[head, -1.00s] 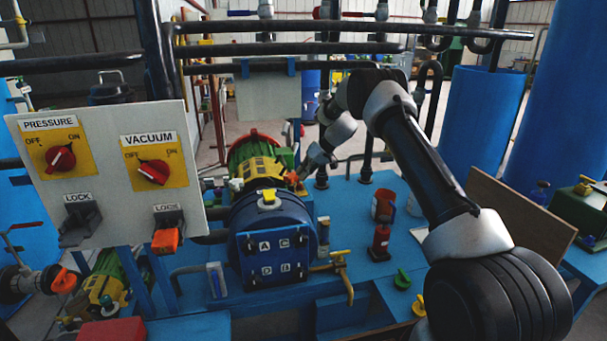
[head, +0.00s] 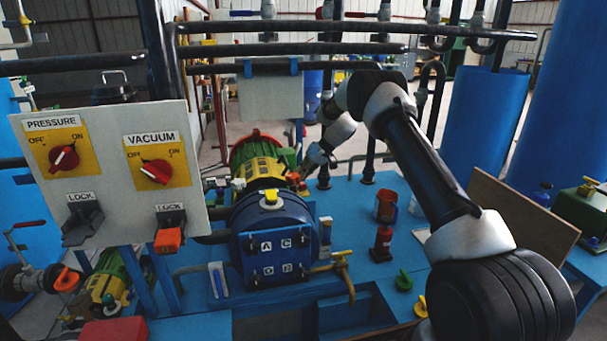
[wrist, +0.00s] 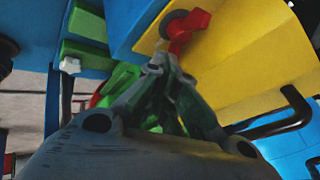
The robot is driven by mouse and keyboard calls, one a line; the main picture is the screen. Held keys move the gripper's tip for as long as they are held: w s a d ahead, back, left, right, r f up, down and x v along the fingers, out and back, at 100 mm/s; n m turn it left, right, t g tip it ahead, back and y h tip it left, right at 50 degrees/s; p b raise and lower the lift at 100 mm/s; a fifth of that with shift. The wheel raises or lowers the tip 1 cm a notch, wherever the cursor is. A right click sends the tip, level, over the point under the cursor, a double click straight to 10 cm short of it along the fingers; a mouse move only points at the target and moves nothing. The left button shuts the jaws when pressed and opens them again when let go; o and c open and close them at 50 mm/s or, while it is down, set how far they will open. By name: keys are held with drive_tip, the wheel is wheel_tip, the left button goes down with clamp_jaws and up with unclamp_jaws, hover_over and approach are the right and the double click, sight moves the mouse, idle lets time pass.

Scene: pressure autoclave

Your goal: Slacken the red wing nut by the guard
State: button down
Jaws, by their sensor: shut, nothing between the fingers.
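The red wing nut (wrist: 186,26) sits at the edge of the yellow guard (wrist: 250,50) in the wrist view, with a dark round part beside it. My gripper (wrist: 160,62) is shut and empty, its fingertips right at the lower side of the wing nut. Whether they touch it I cannot tell. In the head view the yellow guard (head: 262,168) lies behind the blue vessel, and the wing nut (head: 293,177) is a small red spot at its right end, close to my gripper (head: 303,173).
A white knob (wrist: 70,65) sits on a green block at the left of the wrist view. A black bar (wrist: 275,120) is at right. The blue vessel (head: 270,225) and switch panel (head: 110,160) stand in front. Red and orange containers (head: 384,207) stand on the blue table.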

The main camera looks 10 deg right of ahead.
drive_tip(key=shift+w+a, duration=0.1)
drive_tip(key=shift+a, duration=0.65)
idle(0.7)
